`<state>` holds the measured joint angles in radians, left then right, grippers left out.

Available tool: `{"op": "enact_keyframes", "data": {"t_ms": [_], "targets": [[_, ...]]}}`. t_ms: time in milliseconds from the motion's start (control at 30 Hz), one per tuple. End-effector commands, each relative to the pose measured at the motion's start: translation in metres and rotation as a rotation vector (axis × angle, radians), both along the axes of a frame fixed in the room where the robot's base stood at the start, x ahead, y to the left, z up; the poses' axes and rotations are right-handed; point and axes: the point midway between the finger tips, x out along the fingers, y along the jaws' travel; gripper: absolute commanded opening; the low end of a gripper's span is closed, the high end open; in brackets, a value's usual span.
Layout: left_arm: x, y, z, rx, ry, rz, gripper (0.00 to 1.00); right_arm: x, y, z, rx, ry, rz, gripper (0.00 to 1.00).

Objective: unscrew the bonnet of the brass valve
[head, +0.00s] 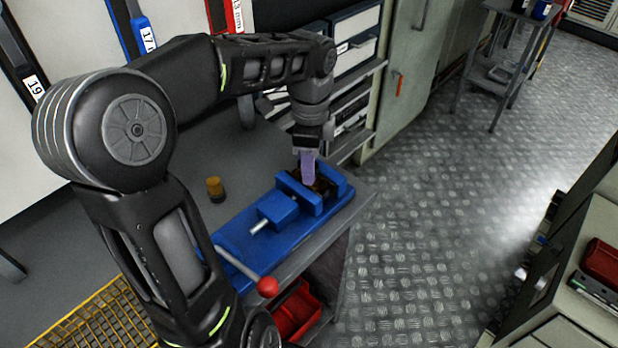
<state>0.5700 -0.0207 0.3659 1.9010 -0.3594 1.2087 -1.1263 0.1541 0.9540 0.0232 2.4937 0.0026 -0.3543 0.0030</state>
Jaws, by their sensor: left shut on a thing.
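A blue vise (235,238) stands on the grey workbench near its right edge. Between its jaws sits a dark brownish piece, the brass valve (323,186), mostly hidden by the jaws and my fingers. My left gripper (308,178) points straight down over the vise from above, its pale purple fingers between the jaws. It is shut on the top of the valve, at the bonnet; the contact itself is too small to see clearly. My right gripper is not in view.
A small amber and dark cylinder (215,188) stands on the bench left of the vise. The vise handle ends in a red ball (267,287) at the front. A yellow wire basket (95,322) is at lower left.

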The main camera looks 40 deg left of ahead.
Motion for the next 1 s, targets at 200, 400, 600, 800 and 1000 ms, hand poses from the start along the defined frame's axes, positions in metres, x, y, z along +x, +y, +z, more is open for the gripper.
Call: {"op": "enact_keyframes", "data": {"t_ms": [200, 400, 600, 800, 1000], "targets": [[0.0003, -0.0004, 0.0005, 0.001, -0.001, 0.397, 0.03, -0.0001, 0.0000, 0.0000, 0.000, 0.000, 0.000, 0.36], [0.0004, -0.0005, 0.0008, 0.000, -0.001, 0.774, 0.03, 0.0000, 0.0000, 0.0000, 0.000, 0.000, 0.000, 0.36], [0.0004, -0.0002, 0.0010, -0.001, -0.001, 1.152, 0.03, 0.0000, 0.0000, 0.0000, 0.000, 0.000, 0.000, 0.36], [0.0002, 0.0000, 0.0011, -0.001, -0.001, 1.445, 0.03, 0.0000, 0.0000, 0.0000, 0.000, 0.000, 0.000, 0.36], [0.0001, 0.0002, 0.0011, 0.000, 0.000, 1.494, 0.03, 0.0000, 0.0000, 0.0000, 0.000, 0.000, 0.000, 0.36]]}}
